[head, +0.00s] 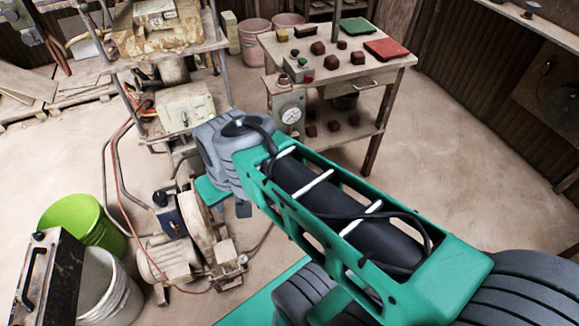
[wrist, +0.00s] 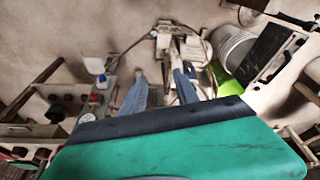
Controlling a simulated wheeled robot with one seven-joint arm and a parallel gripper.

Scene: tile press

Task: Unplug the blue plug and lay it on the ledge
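My gripper (wrist: 160,74) is open in the wrist view, with two grey-blue fingers apart and nothing held between them. In the head view my arm hides most of the gripper. No plug can be made out for certain. A small blue spot (wrist: 102,78) shows beside a white block in the wrist view, left of the fingers and apart from them. A dark blue part (head: 169,216) sits on the pump machine in the head view. A wooden ledge (head: 555,32) runs along the right wall with a small bluish object on it; I cannot tell if this is the task's ledge.
A wooden table (head: 372,74) with dark red blocks, coloured trays and a gauge (head: 291,114) stands at the back. The beige pump machine (head: 172,258), a green bucket (head: 72,222) and a white bucket (head: 112,287) stand at left. Cables hang there. The floor at right is clear.

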